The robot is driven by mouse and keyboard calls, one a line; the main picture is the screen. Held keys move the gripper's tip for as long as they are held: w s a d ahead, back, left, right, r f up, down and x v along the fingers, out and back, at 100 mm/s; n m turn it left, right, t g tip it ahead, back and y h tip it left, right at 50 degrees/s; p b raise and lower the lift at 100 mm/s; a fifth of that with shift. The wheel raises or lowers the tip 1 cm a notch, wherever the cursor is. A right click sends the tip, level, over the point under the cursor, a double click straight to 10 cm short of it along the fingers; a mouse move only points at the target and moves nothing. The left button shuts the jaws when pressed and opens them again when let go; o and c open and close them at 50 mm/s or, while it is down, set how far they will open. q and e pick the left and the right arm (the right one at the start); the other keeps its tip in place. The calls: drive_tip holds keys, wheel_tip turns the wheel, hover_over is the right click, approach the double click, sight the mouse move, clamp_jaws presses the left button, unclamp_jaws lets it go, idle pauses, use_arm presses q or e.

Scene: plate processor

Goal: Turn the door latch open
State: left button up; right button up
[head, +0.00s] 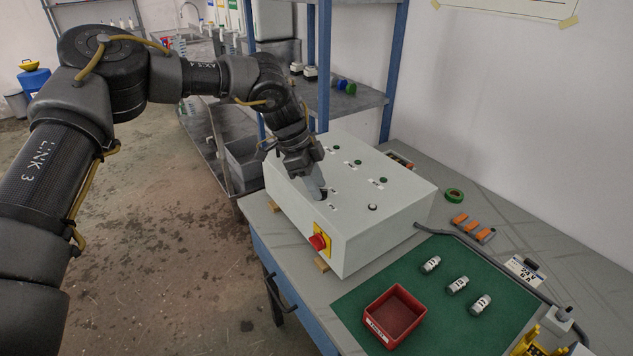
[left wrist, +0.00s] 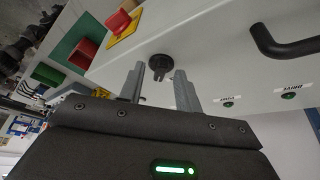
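A pale grey control box (head: 385,197) stands on the workbench. The latch, a small dark round knob with a short tab (left wrist: 161,66), is on its pale face in the left wrist view. My left gripper (head: 319,192) reaches down over the box's left part in the head view and largely hides the latch there. In the left wrist view the gripper (left wrist: 160,75) has its two fingers apart, one on either side of the latch tab, with nothing visibly clamped. Whether a finger touches the tab, I cannot tell. My right gripper is not in view.
A red knob on a yellow plate (head: 319,242) is on the box's front. A black bar handle (left wrist: 285,42) sticks out near the latch. A red bin (head: 393,316) and several small cylinders (head: 457,285) are on the green mat (head: 445,325).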

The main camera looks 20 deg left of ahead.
use_arm(q)
drive_tip(key=shift+c, duration=0.3)
clamp_jaws()
drive_tip(key=shift+r+m+p, duration=0.15)
drive_tip(key=shift+m+p, duration=0.15)
drive_tip(key=shift+p, duration=0.4)
drive_tip(key=m+p, duration=0.1)
drive_tip(key=p, duration=0.1)
drive_tip(key=m+g+p, duration=0.1)
drive_tip(key=m+p, duration=0.1)
drive_tip(key=m+g+p, duration=0.1)
drive_tip(key=shift+w+d+r+m+p, duration=0.1)
drive_tip(key=shift+w+m+p, duration=0.2)
drive_tip(key=shift+p, duration=0.1)
drive_tip(key=shift+m+g+y+p, duration=0.4)
drive_tip(key=shift+m+p, duration=0.5)
drive_tip(key=shift+m, duration=0.1)
drive_tip(key=shift+w+f+m+p, duration=0.1)
drive_tip(key=shift+f+m+p, duration=0.15)
drive_tip(key=shift+m+p, duration=0.4)
drive_tip(key=shift+m+g, duration=0.3)
drive_tip(key=shift+m, duration=0.05)
